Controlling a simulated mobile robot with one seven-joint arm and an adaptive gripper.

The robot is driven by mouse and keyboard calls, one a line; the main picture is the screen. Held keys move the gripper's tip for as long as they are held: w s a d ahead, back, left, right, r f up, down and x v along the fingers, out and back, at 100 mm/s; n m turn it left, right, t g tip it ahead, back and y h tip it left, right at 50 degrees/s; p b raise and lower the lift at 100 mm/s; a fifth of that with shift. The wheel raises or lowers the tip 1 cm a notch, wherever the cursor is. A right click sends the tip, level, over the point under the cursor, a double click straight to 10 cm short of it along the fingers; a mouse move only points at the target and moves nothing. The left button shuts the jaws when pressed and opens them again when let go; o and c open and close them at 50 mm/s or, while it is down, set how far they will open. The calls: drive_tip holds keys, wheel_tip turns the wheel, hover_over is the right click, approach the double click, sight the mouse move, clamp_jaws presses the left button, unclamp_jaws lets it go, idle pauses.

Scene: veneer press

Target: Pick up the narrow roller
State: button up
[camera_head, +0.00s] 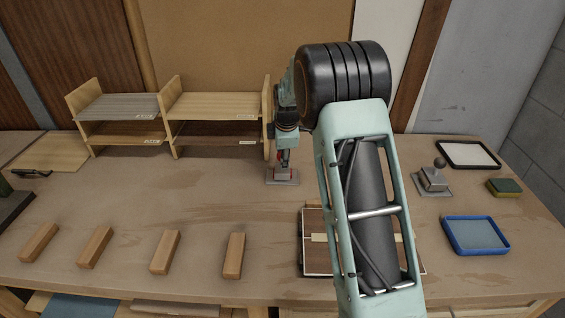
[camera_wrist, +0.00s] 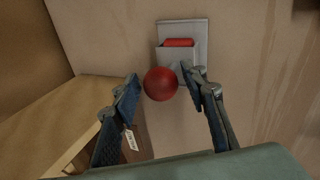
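The narrow roller appears to be the piece with a red ball knob (camera_wrist: 160,84) that stands on a small grey base (camera_head: 281,181) near the shelf. A red part (camera_wrist: 179,43) shows in its grey holder in the wrist view. My gripper (camera_head: 284,153) is above it, pointing down. In the wrist view my gripper (camera_wrist: 160,82) is open, with one finger on each side of the red knob. Small gaps seem to show between the fingers and the knob. The lower part of the roller is partly hidden by the knob.
A wooden shelf (camera_head: 170,105) with veneer sheets stands close left of my gripper. Several wooden blocks (camera_head: 165,252) line the front. A grey knobbed tool (camera_head: 433,180), blue tray (camera_head: 475,250), sponge (camera_head: 504,187) and dark-rimmed tray (camera_head: 468,143) are right. A panel (camera_head: 315,240) lies under my arm.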

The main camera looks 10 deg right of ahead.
drive_tip(key=c, duration=0.7)
drive_tip(key=shift+c, duration=0.7)
drive_tip(key=shift+r, duration=0.15)
